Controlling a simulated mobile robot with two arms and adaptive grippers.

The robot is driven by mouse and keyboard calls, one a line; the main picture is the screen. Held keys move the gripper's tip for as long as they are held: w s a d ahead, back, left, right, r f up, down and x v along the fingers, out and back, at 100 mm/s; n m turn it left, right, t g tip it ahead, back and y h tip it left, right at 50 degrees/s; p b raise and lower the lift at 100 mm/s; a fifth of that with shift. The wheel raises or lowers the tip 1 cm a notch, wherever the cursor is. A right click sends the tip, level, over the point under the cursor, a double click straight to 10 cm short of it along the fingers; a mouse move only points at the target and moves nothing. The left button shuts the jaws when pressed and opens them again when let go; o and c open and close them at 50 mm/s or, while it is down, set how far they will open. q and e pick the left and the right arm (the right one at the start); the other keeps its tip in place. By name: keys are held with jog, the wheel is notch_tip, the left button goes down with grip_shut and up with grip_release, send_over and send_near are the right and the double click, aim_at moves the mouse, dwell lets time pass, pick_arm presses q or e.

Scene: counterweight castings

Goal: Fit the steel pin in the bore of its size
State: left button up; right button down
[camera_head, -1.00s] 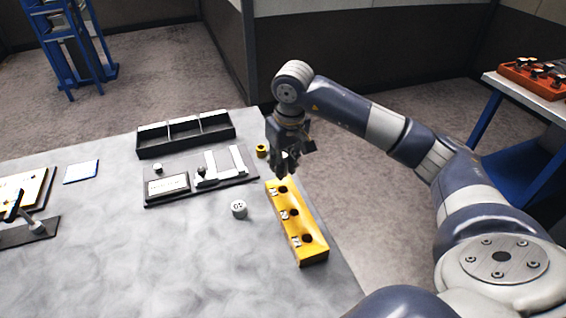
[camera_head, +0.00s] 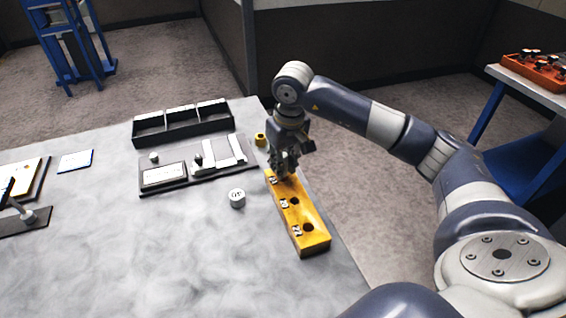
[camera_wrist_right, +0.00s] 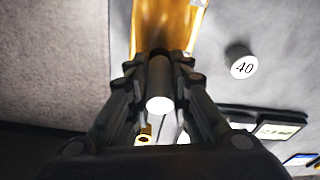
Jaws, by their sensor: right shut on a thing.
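My right gripper (camera_head: 284,170) is shut on the steel pin (camera_wrist_right: 160,88), a grey cylinder with a bright end in the right wrist view. In the head view the gripper points down at the far end of the yellow block (camera_head: 316,244), which also shows in the right wrist view (camera_wrist_right: 165,22). The block has a row of dark bores with small labels. The middle bore (camera_head: 294,201) and the near bore (camera_head: 307,227) are empty; the gripper hides the far one. I cannot tell whether the pin's lower end is inside that bore. My left gripper is out of view.
A grey cylinder (camera_head: 237,199), marked 40 in the wrist view (camera_wrist_right: 243,67), stands left of the block. A small yellow piece (camera_head: 260,140) stands behind. A dark fixture plate (camera_head: 185,183) and a black divided tray (camera_head: 150,140) lie further left. The front table is clear.

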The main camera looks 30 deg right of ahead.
jog(key=shift+b, duration=0.55)
dwell(1.2)
jog(key=shift+f+b, duration=0.9)
jog(key=shift+f, duration=0.15)
jog(key=c, duration=1.4)
grip_release()
notch_tip(320, 180, up, 12)
jog(key=s, duration=0.2)
jog(key=shift+f, duration=0.1)
